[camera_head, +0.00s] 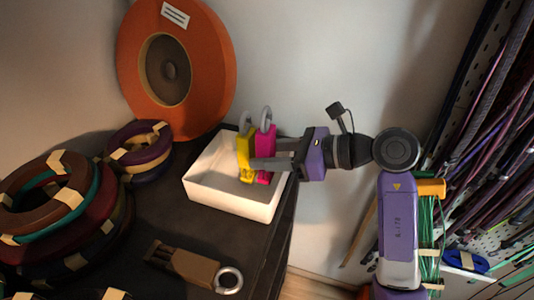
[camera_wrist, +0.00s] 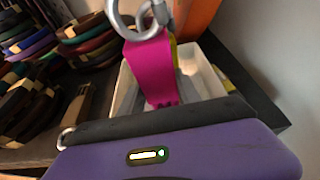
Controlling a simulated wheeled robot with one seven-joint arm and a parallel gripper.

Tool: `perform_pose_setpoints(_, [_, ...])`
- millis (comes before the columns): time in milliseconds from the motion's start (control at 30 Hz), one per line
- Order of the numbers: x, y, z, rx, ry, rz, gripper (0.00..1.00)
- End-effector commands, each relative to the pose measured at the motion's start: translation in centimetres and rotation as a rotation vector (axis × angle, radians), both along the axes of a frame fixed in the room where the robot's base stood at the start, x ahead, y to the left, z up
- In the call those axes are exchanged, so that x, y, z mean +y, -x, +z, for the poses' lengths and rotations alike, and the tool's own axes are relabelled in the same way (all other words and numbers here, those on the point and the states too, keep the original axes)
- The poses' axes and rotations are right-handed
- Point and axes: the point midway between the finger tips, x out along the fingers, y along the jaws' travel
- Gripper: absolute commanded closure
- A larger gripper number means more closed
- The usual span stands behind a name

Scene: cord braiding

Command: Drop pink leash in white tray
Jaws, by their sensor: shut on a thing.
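The pink leash (camera_head: 268,145) hangs upright over the white tray (camera_head: 235,202), with a grey metal ring at its top. My gripper (camera_head: 262,163) reaches in from the right and is shut on the pink leash. A yellow leash (camera_head: 245,148) with its own ring stands close against the pink one on its left; I cannot tell whether the jaws touch it. In the wrist view the pink leash (camera_wrist: 150,70) fills the middle, with the tray (camera_wrist: 122,92) behind and below it. The fingertips' contact is partly hidden.
The tray sits near the right edge of a dark table. A brown leash (camera_head: 185,265) with a ring lies in front of it. Coiled rolls (camera_head: 60,205) are stacked at left, and a large orange spool (camera_head: 215,55) stands behind. Hanging cords (camera_head: 490,120) are at far right.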

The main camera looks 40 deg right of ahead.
Motion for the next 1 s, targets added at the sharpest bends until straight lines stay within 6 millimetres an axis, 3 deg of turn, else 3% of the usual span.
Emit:
perform_pose_setpoints(867, [0.0, 0.0, -1.7, -0.003, 0.001, 0.0, 1.0])
perform_pose_setpoints(900, [0.0, 0.0, -1.7, -0.001, 0.0, 0.0, 0.55])
perform_pose_setpoints(1000, [0.0, 0.0, -1.7, -0.001, 0.0, 0.0, 0.39])
